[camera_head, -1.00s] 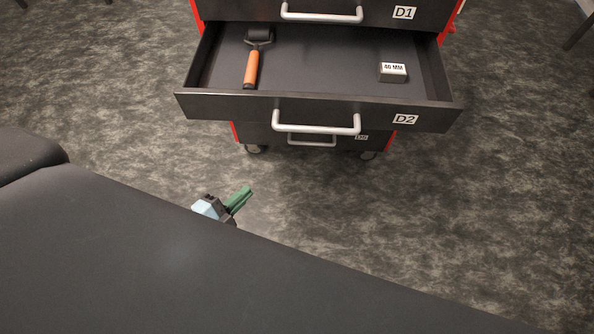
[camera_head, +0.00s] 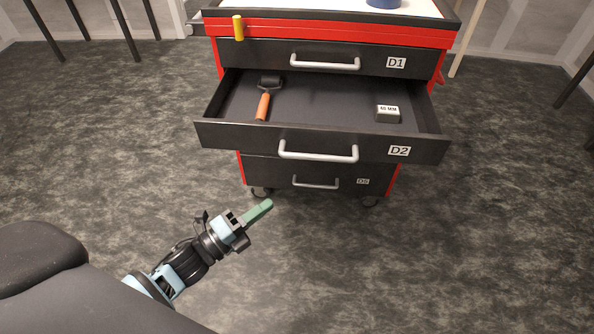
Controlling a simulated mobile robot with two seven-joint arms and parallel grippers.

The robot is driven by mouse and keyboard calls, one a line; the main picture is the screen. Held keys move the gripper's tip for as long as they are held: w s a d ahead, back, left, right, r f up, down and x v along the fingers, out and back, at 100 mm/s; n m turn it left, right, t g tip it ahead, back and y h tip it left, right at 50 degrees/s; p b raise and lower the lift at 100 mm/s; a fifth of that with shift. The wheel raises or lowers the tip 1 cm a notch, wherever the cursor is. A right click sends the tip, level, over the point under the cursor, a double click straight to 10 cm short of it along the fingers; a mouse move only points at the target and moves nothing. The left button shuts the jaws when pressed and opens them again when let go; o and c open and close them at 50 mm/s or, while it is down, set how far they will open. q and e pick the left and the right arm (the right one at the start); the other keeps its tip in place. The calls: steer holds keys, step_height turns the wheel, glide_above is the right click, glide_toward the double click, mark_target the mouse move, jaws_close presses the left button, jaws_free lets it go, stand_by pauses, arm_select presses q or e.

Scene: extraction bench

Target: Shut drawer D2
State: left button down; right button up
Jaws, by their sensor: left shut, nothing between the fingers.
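Drawer D2 (camera_head: 330,141) is pulled well out of the red and black cabinet, with its silver bar handle (camera_head: 318,156) across the front. Inside it lie an orange-handled roller (camera_head: 263,105) at the left and a small block marked 40 MM (camera_head: 388,114) at the right. My left gripper (camera_head: 262,209), with green fingers, is shut and empty. It appears in front of the cabinet, below and left of the D2 handle in the picture, and apart from the drawer. My right gripper is not in view.
Drawer D1 (camera_head: 350,63) above and the lower drawer (camera_head: 335,175) are shut. A yellow-handled item (camera_head: 238,28) is at the cabinet's top left edge. A blue object (camera_head: 384,3) stands on top. The floor around the cabinet is clear.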

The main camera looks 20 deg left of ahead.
arm_select(q)
steer(key=w+a+x, duration=0.1)
steer(key=a+x, duration=0.1)
steer(key=x, duration=1)
steer(key=shift+w+a+r, duration=0.15)
steer(key=shift+w+r, duration=0.1)
steer(key=shift+w, duration=0.05)
